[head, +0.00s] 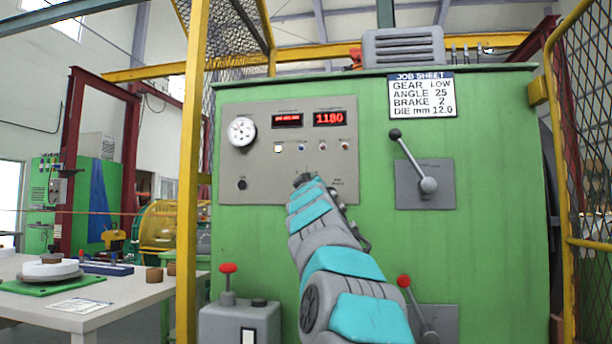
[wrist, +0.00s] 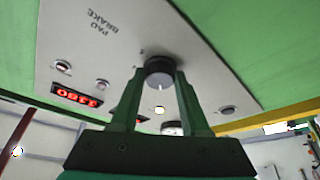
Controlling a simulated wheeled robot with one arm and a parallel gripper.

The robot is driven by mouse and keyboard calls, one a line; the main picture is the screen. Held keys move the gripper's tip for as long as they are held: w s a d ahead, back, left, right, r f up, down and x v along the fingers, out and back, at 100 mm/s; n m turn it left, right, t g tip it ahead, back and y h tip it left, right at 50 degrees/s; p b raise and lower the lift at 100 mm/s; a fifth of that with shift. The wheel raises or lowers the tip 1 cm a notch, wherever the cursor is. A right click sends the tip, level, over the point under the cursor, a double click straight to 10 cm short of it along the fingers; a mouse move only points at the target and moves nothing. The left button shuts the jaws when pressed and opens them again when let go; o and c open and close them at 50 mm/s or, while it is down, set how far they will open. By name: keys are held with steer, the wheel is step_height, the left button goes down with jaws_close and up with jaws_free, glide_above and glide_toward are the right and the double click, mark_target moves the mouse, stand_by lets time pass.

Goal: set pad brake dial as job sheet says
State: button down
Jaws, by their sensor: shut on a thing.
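The pad brake dial (wrist: 159,66) is a round dark knob with a white pointer mark, on the grey control panel (head: 262,110) of a green machine. The job sheet (head: 422,96) reads gear LOW, angle 25, brake 2, die 12.0 mm.
The panel also has a gauge (head: 242,132), red displays (head: 329,118), small buttons and another black knob (head: 242,184). A black-knobbed lever (head: 412,160) is to the right, a red-knobbed lever (head: 405,282) below. A yellow post (head: 190,170) stands left.

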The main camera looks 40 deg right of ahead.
steer(key=shift+n, duration=0.4)
steer(key=shift+c, duration=1.9)
jaws_free()
steer(key=b+v, duration=0.4)
steer(key=v, duration=0.3)
steer(key=shift+s+f, duration=0.15)
steer(key=shift+s, duration=0.2)
steer(key=shift+a, duration=0.15)
